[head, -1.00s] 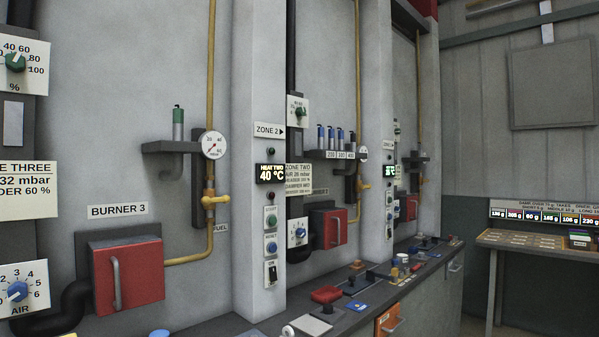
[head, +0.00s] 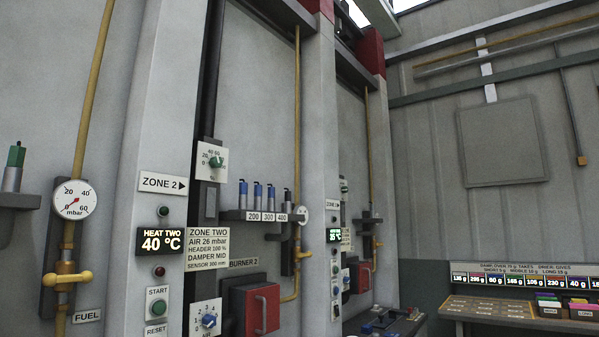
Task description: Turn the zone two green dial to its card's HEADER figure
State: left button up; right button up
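The zone two green dial (head: 215,162) sits on a white scale plate marked in percent, high on the wall right of the ZONE 2 pillar. The small picture does not clearly show which figure its pointer is at. The zone two card (head: 208,249) hangs below it and reads AIR 26 mbar, HEADER 100 %, DAMPER MID, SENSOR 300 mm. The ZONE 2 sign (head: 163,183) and a HEAT TWO display (head: 160,240) reading 40 °C are on the pillar to the left. Neither of my grippers shows in the head view.
A blue air dial (head: 208,321) is below the card. A red burner box (head: 255,308) with a handle and a shelf of blue cylinders (head: 258,195) are to the right. A pressure gauge (head: 74,199) and yellow pipe are at left. A sorting desk (head: 520,312) stands far right.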

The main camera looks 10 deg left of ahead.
aim_at(215, 162)
jog(key=i+l, duration=0.15)
jog(key=i, duration=0.35)
jog(key=i+l, duration=0.15)
jog(key=i, duration=0.35)
jog(key=i+l, duration=0.15)
jog(key=i, duration=0.3)
jog(key=i+l+u, duration=0.1)
jog(key=i+u, duration=0.15)
jog(key=u, duration=0.2)
jog(key=i+l+u, duration=0.2)
jog(key=u, duration=0.2)
jog(key=i+l+u, duration=0.25)
jog(key=u, duration=0.2)
jog(key=i+l+u, duration=0.15)
jog(key=l+u, duration=0.25)
jog(key=j, duration=0.1)
